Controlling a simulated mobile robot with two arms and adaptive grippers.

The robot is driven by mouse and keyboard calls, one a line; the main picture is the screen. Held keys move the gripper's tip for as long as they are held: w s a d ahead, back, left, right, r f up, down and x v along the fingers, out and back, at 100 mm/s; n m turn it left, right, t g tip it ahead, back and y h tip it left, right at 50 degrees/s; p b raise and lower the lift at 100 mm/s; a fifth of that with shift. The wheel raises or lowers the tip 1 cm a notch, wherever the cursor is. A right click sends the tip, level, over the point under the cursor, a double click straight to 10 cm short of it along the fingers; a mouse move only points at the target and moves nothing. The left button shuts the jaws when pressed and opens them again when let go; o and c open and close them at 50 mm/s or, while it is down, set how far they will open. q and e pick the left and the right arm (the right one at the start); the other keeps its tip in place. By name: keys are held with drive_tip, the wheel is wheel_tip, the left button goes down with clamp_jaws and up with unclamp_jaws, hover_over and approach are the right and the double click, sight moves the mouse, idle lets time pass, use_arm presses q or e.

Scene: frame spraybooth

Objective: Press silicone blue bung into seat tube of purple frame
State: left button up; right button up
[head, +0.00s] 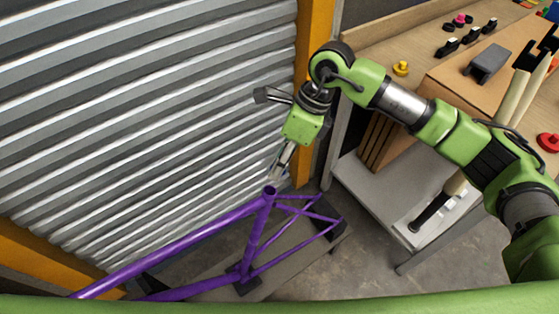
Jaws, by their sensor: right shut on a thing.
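The purple frame (160,250) is held low in the head view, in front of the corrugated wall. Its seat tube (257,228) rises nearly upright, slightly tilted, with its open-looking top end near the picture's middle. My right gripper (275,178) points down just above that top end, with its fingertips very close to it. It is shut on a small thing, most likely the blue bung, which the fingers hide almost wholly. I cannot tell whether the bung touches the tube. My left gripper is out of view.
A wooden bench (390,32) at the upper right carries a yellow plug (400,68), a red plug (548,142) and a grey block (487,61). A grey lower shelf (375,195) stands right of the frame. An orange post (314,45) rises behind my right arm.

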drive_tip(key=shift+a, duration=0.1)
idle(0.3)
drive_tip(key=shift+d+b+x, duration=0.15)
drive_tip(key=shift+b+x, duration=0.35)
drive_tip(key=shift+x, duration=0.7)
drive_tip(key=shift+d+b+x, duration=0.1)
drive_tip(key=shift+b+x, duration=0.35)
drive_tip(key=shift+x, duration=0.7)
drive_tip(key=shift+f+b, duration=0.15)
drive_tip(key=shift+b, duration=0.45)
drive_tip(key=shift+b, duration=0.3)
drive_tip(key=shift+s+f+b, duration=0.1)
drive_tip(key=shift+f+b, duration=0.2)
drive_tip(key=shift+b, duration=0.05)
drive_tip(key=shift+b+x, duration=0.8)
drive_tip(key=shift+x, duration=0.05)
